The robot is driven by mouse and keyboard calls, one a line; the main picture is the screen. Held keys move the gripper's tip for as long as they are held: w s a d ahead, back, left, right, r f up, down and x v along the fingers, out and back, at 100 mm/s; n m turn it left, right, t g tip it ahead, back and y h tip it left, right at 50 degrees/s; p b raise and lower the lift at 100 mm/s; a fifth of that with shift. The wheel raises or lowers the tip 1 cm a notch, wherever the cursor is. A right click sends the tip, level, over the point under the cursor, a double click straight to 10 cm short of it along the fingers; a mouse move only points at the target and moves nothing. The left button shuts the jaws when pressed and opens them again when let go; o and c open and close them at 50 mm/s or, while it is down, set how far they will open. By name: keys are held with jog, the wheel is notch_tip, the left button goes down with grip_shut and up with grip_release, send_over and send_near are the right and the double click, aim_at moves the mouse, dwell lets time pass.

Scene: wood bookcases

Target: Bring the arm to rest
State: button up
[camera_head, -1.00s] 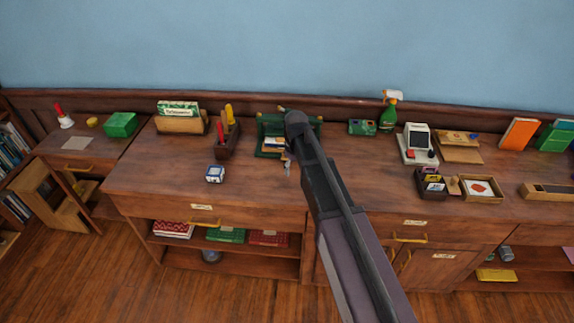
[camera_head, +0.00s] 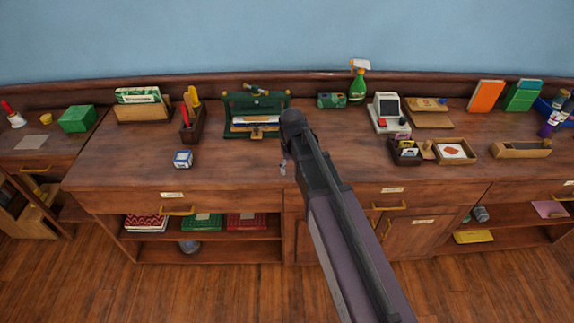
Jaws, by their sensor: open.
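My arm reaches up from the bottom right of the head view to above the counter's middle. My gripper (camera_head: 283,168) shows only as a small bit below the arm's end, left of the links. It is open, with nothing seen in it. The rest of it is hidden behind my arm. It is over the wooden counter (camera_head: 240,172), in front of the green box with papers (camera_head: 255,112) and apart from it in the picture.
A dark pen holder (camera_head: 193,124) stands behind that box. At right are a white card machine (camera_head: 388,114), a dark card tray (camera_head: 405,152) and a green spray bottle (camera_head: 357,82). Bare counter surrounds my gripper.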

jog(key=shift+s+d, duration=0.1)
dwell(0.3)
jog(key=s+d+m, duration=0.4)
jog(key=s+d, duration=0.7)
jog(key=s, duration=0.1)
jog(key=shift+s+m, duration=0.2)
jog(key=shift+m, duration=0.1)
